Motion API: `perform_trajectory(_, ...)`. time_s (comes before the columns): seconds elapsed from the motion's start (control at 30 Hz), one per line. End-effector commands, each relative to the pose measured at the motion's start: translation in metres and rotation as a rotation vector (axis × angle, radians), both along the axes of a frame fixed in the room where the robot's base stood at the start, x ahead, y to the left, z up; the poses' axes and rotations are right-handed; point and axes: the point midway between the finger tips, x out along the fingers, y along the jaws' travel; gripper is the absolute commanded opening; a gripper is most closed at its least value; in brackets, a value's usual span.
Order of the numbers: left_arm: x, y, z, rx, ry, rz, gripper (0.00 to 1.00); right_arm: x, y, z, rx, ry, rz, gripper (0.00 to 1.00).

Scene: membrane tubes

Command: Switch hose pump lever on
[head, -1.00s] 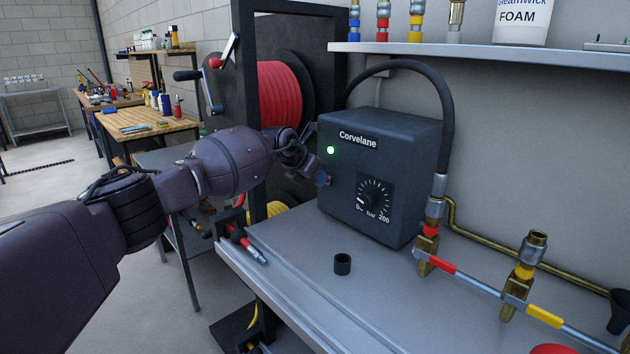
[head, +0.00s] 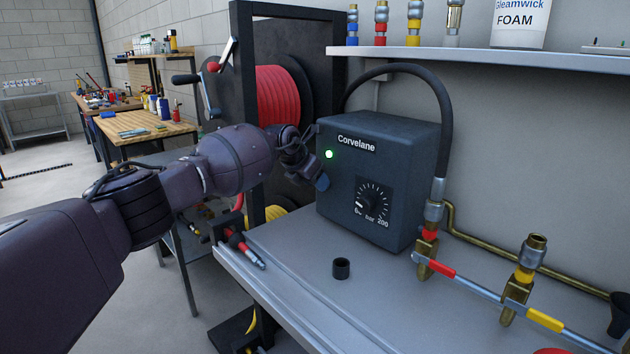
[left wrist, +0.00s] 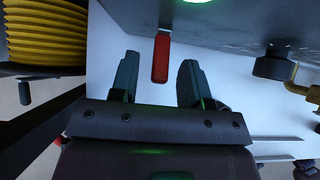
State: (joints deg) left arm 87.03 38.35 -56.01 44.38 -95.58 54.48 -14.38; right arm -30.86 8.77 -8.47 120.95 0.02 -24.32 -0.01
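The pump is a dark grey Corvelane box (head: 385,150) on the bench, with a lit green lamp (head: 329,154) and a dial on its front. In the left wrist view a red lever (left wrist: 161,58) hangs from the box's face, below the green glow. My left gripper (left wrist: 158,64) is open, with one finger on each side of the red lever; gaps show between lever and fingers. In the head view my left gripper (head: 318,178) is at the box's front left edge and the lever is hidden behind it. My right gripper is in neither view.
A small black cup (head: 341,268) stands on the bench (head: 290,240) in front of the box. A black hose (head: 445,110) and brass fittings (head: 427,245) are to the right. A red hose reel (head: 278,95) is behind my arm. A shelf (head: 460,55) hangs above.

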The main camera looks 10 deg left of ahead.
Motion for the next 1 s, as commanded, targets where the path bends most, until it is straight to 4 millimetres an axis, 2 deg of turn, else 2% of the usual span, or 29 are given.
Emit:
perform_trajectory(0.27, -0.003, 0.002, 0.008, 0.0, -0.004, 0.0, 0.43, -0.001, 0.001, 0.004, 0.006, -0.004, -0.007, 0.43)
perform_trajectory(0.57, -0.03, 0.02, 0.052, 0.0, -0.01, 0.001, 0.43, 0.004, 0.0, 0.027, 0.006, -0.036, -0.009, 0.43)
perform_trajectory(0.7, -0.042, 0.028, 0.068, 0.0, -0.006, 0.0, 0.43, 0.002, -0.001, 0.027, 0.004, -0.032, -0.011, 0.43)
perform_trajectory(1.0, -0.056, 0.037, 0.084, 0.0, -0.001, 0.001, 0.43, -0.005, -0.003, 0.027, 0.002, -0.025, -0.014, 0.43)
